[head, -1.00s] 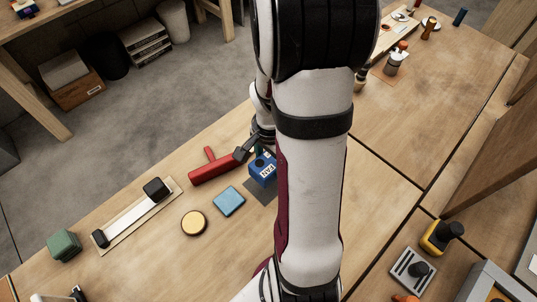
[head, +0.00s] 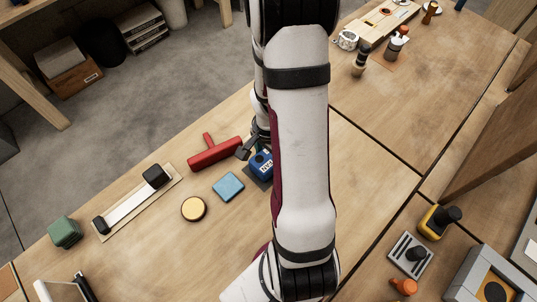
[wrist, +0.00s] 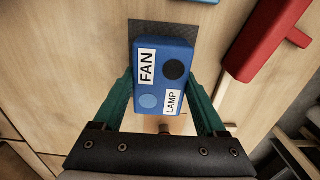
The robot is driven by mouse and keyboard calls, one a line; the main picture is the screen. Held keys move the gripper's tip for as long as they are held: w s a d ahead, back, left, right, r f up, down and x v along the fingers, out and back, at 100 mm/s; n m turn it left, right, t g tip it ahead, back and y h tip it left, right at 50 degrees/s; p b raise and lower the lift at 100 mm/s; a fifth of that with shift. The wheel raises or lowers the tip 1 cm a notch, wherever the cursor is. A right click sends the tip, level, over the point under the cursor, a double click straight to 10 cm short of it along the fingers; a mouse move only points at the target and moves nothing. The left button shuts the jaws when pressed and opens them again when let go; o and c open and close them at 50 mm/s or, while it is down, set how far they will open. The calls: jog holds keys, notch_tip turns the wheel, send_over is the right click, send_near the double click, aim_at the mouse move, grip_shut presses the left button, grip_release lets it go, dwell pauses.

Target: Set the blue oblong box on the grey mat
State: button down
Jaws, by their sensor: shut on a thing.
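The blue oblong box (wrist: 162,72) has white FAN and LAMP labels, a dark disc and a light blue disc. In the wrist view it sits between the green fingers of my gripper (wrist: 161,88), which is shut on it. The box (head: 262,164) also shows in the head view, partly hidden by my arm. The dark grey mat (wrist: 150,29) shows past the far end of the box, mostly covered by it. In the head view a strip of the mat (head: 251,172) shows beside the box. I cannot tell whether the box touches the mat.
A red T-shaped tool (head: 215,155) lies close to the box, left of it. A light blue square block (head: 228,186) and a round yellow-topped piece (head: 194,208) lie to the left. A white bar with black ends (head: 128,204) lies farther left.

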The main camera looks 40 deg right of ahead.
jog(key=shift+f, duration=0.4)
grip_release()
jog(key=shift+r, duration=0.1)
notch_tip(320, 180, up, 16)
jog(key=shift+f, duration=0.2)
